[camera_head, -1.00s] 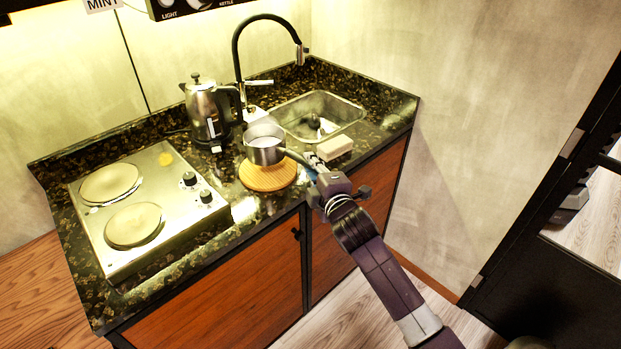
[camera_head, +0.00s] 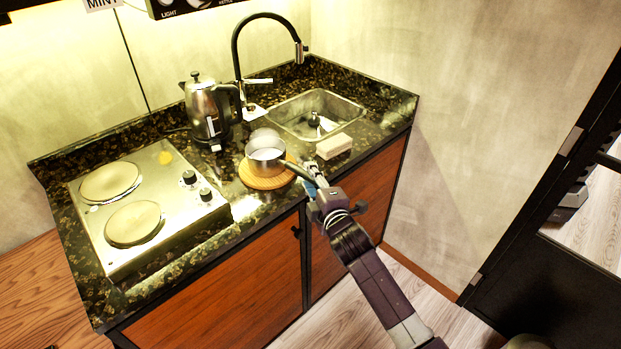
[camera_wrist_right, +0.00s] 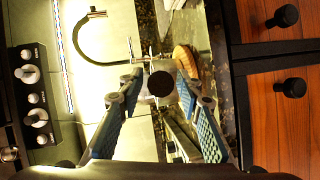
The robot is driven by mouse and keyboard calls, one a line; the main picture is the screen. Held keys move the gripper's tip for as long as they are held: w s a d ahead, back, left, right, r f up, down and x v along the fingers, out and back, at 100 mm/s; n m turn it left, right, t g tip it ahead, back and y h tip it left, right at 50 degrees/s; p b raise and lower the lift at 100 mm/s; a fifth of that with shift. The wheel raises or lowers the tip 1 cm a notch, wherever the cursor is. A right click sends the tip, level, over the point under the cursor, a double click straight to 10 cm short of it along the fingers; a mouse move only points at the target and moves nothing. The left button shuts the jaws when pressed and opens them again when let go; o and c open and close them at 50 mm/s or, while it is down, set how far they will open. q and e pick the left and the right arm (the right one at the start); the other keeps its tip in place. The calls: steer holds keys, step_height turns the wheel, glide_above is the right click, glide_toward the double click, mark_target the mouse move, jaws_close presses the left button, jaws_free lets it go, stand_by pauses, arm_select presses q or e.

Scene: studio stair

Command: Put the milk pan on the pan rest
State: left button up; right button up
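The milk pan (camera_head: 266,161) is a small silver pan with a pale inside and a dark handle. It appears to stand upright on the round wooden pan rest (camera_head: 252,183). Its handle points right and forward, toward my right gripper (camera_head: 313,180). In the right wrist view my right gripper (camera_wrist_right: 157,97) has its blue-padded fingers well apart, with the dark end of the handle (camera_wrist_right: 160,84) showing between them. I cannot tell if a finger touches the handle. The pan rest (camera_wrist_right: 186,61) also shows there, partly hidden. My left gripper is out of view.
A pale block (camera_head: 334,147) lies right of the pan, near the sink (camera_head: 340,108). A kettle (camera_head: 205,110) stands behind left. A two-plate hob (camera_head: 150,180) is on the left. The black tap (camera_head: 238,50) rises behind. Bare counter lies between hob and rest.

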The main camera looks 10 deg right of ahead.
stand_by(0.3)
steer(key=b+v, duration=0.1)
steer(key=v, duration=1.1)
steer(key=shift+r, duration=0.15)
steer(key=shift+d, duration=0.1)
step_height(320, 180, down, 20)
steer(key=s+d+m+g+h, duration=0.1)
steer(key=s+d+m+g, duration=0.2)
steer(key=m+g, duration=0.1)
steer(key=s+d+f+m+g+h, duration=0.1)
steer(key=s+d+f+m+g, duration=0.1)
steer(key=s+f, duration=0.65)
steer(key=s+d+f+m+g, duration=0.2)
steer(key=s+f, duration=0.2)
steer(key=f, duration=0.9)
steer(key=s+d+f+m+g, duration=0.1)
steer(key=s+f, duration=0.4)
steer(key=s, duration=0.6)
steer(key=s+d+f+m+g, duration=0.2)
steer(key=s+f, duration=0.4)
steer(key=s, duration=0.6)
steer(key=s+d+f+m+g+h, duration=0.1)
steer(key=s+f+m, duration=0.4)
steer(key=s, duration=0.7)
steer(key=d+f+g, duration=0.1)
steer(key=g, duration=0.1)
steer(key=shift+s+f+g, duration=0.25)
steer(key=shift+g, duration=0.15)
